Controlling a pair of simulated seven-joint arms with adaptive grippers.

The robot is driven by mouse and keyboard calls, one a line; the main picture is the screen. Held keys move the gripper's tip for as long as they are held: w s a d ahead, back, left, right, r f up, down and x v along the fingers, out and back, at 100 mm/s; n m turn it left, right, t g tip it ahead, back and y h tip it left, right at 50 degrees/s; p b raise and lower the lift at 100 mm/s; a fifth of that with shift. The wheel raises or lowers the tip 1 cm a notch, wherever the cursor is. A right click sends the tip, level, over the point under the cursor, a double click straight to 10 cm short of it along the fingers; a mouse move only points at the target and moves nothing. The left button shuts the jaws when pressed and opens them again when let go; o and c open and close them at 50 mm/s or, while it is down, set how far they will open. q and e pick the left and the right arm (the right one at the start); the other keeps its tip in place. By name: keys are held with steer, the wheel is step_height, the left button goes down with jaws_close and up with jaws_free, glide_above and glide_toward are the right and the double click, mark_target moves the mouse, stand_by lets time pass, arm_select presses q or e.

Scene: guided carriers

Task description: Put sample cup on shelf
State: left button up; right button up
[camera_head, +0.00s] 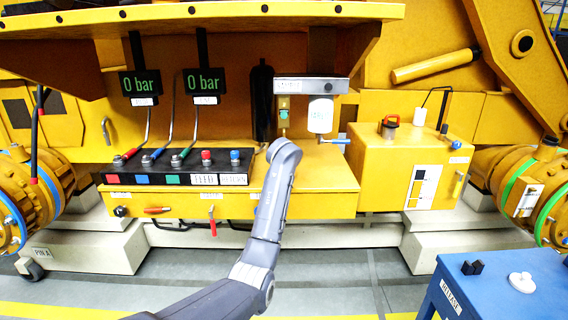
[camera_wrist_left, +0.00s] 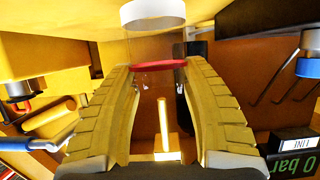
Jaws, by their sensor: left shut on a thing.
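My left gripper (camera_wrist_left: 158,72) shows in the left wrist view with its two yellowish ribbed fingers closed around a clear sample cup. The cup's red disc (camera_wrist_left: 158,64) lies between the fingertips; its clear body is faint. A white ring (camera_wrist_left: 152,13) shows just beyond it; I cannot tell whether they touch. In the head view my left arm reaches up to the front of the yellow machine, and its gripper and the held cup are hidden behind the arm. A grey labelled shelf-like bracket (camera_head: 312,86) is above the arm's end. My right gripper is not in view.
A white cylinder (camera_head: 320,115) hangs under the bracket beside a blue lever (camera_head: 335,141). A black valve panel (camera_head: 178,168) is at left, and a blue table (camera_head: 510,285) at lower right.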

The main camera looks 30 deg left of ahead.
arm_select(q)
steer(key=shift+f, duration=1.5)
steer(key=shift+f, duration=0.2)
steer(key=o, duration=1.1)
steer(key=shift+o, duration=0.2)
